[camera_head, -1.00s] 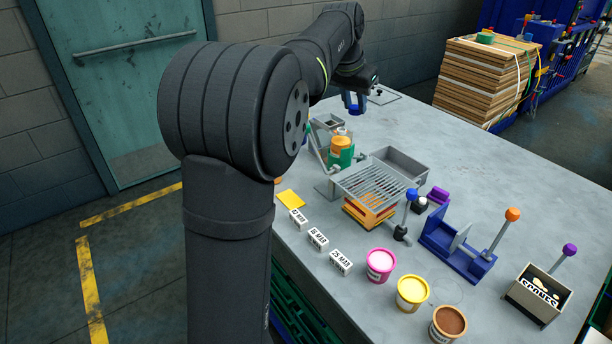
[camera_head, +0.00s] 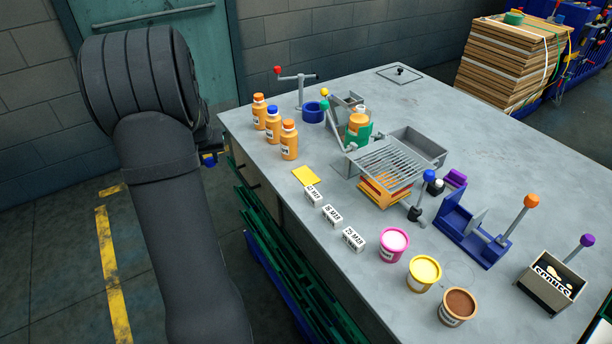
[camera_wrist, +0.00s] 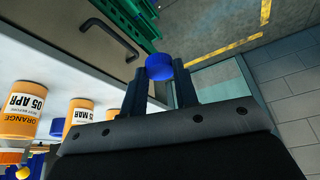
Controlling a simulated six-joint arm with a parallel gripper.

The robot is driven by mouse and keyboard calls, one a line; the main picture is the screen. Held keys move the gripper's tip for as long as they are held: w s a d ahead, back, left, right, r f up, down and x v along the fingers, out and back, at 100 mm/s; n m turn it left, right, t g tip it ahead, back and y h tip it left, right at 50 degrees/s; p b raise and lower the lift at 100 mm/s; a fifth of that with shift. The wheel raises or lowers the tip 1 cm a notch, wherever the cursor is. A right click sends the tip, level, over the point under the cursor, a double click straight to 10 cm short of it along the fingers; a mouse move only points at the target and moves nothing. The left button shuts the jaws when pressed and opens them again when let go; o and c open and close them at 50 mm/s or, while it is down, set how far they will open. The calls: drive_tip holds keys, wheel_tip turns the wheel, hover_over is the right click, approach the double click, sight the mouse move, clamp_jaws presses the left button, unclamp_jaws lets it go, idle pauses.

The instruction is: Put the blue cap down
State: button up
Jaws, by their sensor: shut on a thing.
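The blue cap (camera_wrist: 159,66) is between the fingertips of my gripper (camera_wrist: 161,84) in the wrist view. My gripper is shut on it. In the head view the blue cap (camera_head: 209,159) shows small beside my arm, off the table's left edge and over the floor side. My gripper is mostly hidden behind my arm there. Several orange bottles (camera_head: 272,124) stand in a row near the table's left edge. Two of them, with date labels, show in the wrist view, one labelled 05 APR (camera_wrist: 22,108).
Green crates (camera_head: 277,250) stand below the table's left side.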

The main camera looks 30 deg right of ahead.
drive_tip(key=s+a+f+n, duration=0.1)
drive_tip(key=s+a+f, duration=0.15)
drive_tip(key=a, duration=0.35)
drive_tip(key=s+a+f+n+y, duration=0.1)
drive_tip(key=s+a+f, duration=0.1)
drive_tip(key=a+f, duration=0.25)
drive_tip(key=s+a+f+n, duration=0.2)
drive_tip(key=a+f, duration=0.1)
drive_tip(key=a, duration=0.4)
drive_tip(key=s+d+r+m, duration=0.1)
drive_tip(key=d+r+m, duration=0.2)
drive_tip(key=d, duration=0.7)
drive_tip(key=s+d+r+m+h, duration=0.1)
drive_tip(key=s+d+r+m, duration=0.1)
drive_tip(key=d+r, duration=0.4)
drive_tip(key=s+d+r+m+h, duration=0.1)
drive_tip(key=d+r+m, duration=0.2)
drive_tip(key=d, duration=1.2)
drive_tip(key=shift+s+d+r+m+g, duration=0.3)
drive_tip(key=shift+s+r+m+g, duration=0.1)
drive_tip(key=shift+r, duration=0.3)
drive_tip(key=s+d+r+m+h, duration=0.1)
drive_tip(key=s+d+r+m, duration=0.1)
drive_tip(key=s+d+r, duration=0.45)
approach(307, 174)
drive_tip(key=shift+m+g, duration=0.3)
drive_tip(key=x, duration=0.6)
drive_tip(key=shift+w, duration=0.3)
drive_tip(key=shift+f, duration=0.15)
drive_tip(key=o, duration=0.9)
